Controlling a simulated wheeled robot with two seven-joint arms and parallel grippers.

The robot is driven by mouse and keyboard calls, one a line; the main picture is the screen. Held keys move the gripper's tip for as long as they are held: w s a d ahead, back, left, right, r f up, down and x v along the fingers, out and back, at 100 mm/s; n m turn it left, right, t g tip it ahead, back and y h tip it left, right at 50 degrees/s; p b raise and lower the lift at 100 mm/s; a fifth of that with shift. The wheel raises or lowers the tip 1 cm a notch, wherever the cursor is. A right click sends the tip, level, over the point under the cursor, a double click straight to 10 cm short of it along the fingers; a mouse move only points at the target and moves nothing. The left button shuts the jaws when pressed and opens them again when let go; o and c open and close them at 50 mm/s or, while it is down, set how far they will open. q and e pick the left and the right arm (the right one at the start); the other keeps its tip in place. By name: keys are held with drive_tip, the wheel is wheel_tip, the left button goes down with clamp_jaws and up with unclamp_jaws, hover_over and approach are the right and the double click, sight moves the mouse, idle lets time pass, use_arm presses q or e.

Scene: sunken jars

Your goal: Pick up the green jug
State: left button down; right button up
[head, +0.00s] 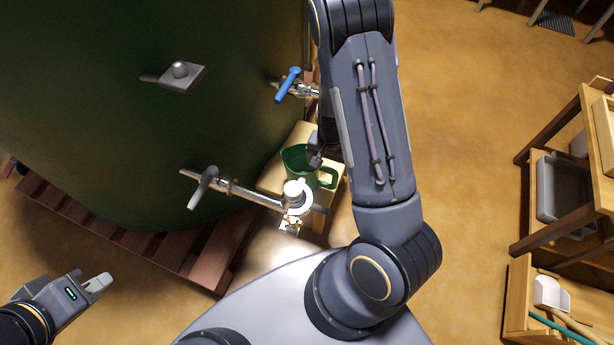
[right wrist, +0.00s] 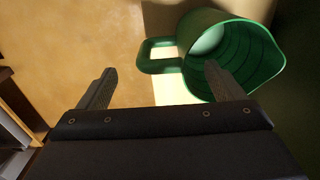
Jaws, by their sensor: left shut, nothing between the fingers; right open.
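The green jug (head: 296,158) stands on a small wooden stool beside the big tank in the head view, partly hidden by my right arm. In the right wrist view the jug (right wrist: 262,62) shows its open mouth, ribbed inside and handle (right wrist: 146,58), which points left. My right gripper (right wrist: 160,68) is open and empty. In that view the handle lies between its fingertips, and the right finger overlaps the jug's mouth; I cannot tell whether it is inside. The right gripper (head: 316,158) is at the jug in the head view. My left gripper (head: 101,283) is shut and empty, low at the left.
The dark green tank (head: 130,90) on a wooden pallet fills the upper left. A grey-handled tap (head: 204,186) and a blue-handled tap (head: 287,84) stick out near the stool (head: 272,180). Wooden shelves (head: 560,150) stand at the right. The floor between is clear.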

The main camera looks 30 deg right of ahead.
sight(328, 168)
drive_tip(key=f+b, duration=0.1)
drive_tip(key=f, duration=0.1)
drive_tip(key=f+b, duration=0.1)
drive_tip(key=f, duration=0.4)
drive_tip(key=shift+w+d+b, duration=0.25)
drive_tip(key=shift+d+b, duration=0.05)
drive_tip(key=shift+b, duration=0.1)
drive_tip(key=c, duration=1.3)
wheel_tip(328, 168, up, 10)
drive_tip(key=p, duration=0.4)
